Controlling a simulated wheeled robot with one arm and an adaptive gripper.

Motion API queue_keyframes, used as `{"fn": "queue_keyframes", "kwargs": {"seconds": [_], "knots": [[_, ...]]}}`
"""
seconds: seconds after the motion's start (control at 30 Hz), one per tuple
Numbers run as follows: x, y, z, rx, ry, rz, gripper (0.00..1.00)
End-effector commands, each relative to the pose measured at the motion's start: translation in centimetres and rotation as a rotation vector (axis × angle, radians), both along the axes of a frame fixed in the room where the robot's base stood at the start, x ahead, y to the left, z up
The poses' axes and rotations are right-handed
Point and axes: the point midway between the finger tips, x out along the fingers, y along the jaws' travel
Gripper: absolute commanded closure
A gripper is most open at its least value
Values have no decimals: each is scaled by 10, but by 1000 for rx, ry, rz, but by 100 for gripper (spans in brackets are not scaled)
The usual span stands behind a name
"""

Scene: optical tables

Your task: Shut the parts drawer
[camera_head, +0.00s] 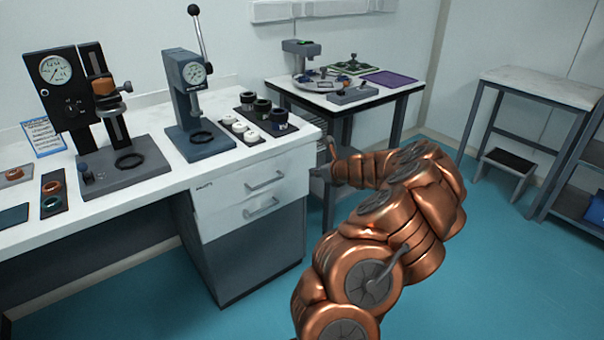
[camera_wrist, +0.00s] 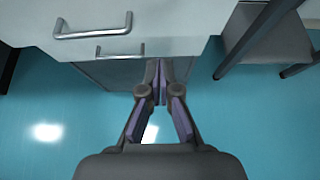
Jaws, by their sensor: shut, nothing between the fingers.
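The white drawer cabinet has an upper drawer (camera_head: 228,191) and a lower drawer (camera_head: 233,219), each with a grey bar handle. Faint lettering shows at the upper left of the upper front; I cannot read it surely. In the head view both fronts look about flush, with no clear gap. The upper handle (camera_wrist: 93,34) and lower handle (camera_wrist: 119,52) show at the wrist view's upper left. My gripper (camera_head: 319,170) is right of the cabinet's front corner. In the wrist view my gripper (camera_wrist: 160,80) is shut and empty, right of both handles; contact with the cabinet cannot be told.
A small table (camera_head: 345,100) stands behind my gripper. The blue floor (camera_head: 200,305) before the cabinet is clear.

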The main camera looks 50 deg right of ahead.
Motion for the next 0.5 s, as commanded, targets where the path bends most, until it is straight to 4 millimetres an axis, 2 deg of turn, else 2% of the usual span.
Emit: {"fn": "queue_keyframes", "kwargs": {"seconds": [0.5], "knots": [[49, -6, -30, 1, 5, 6, 100]]}}
